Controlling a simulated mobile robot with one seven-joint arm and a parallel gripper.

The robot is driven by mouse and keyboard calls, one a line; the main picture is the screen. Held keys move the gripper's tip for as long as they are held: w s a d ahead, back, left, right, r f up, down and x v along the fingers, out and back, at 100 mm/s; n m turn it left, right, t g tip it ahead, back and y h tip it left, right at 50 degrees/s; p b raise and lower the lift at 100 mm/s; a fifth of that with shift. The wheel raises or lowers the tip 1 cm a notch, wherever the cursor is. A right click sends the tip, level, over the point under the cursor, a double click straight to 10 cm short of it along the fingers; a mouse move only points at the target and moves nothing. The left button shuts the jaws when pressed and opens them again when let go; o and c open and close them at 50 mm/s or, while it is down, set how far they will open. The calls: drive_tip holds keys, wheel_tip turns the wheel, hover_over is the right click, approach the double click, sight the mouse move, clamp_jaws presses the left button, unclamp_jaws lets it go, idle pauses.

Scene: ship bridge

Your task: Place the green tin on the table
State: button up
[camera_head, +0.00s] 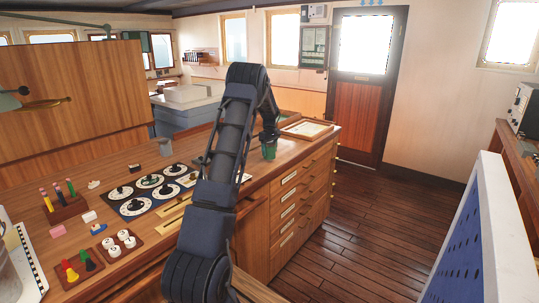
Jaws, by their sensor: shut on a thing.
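The green tin (269,151) is at the far end of my arm, near the right edge of the wooden table top (232,160). My gripper (269,140) points down and is shut on the tin, with its fingers small and partly hidden by the wrist. I cannot tell whether the tin's base touches the table top or is just above it. My dark arm crosses the middle of the view and hides part of the table.
A framed tray (306,128) lies behind the tin. Dark plates with white dials (148,181), a pen holder (64,207) and several small blocks occupy the left of the table. Drawers (290,210) line its front. The floor (375,225) to the right is clear.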

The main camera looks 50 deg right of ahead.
drive_tip(key=shift+f, duration=1.15)
drive_tip(key=o, duration=1.1)
drive_tip(key=shift+f, duration=0.1)
drive_tip(key=shift+o, duration=0.2)
wheel_tip(320, 180, up, 12)
drive_tip(key=shift+r, duration=0.15)
drive_tip(key=shift+a, duration=0.1)
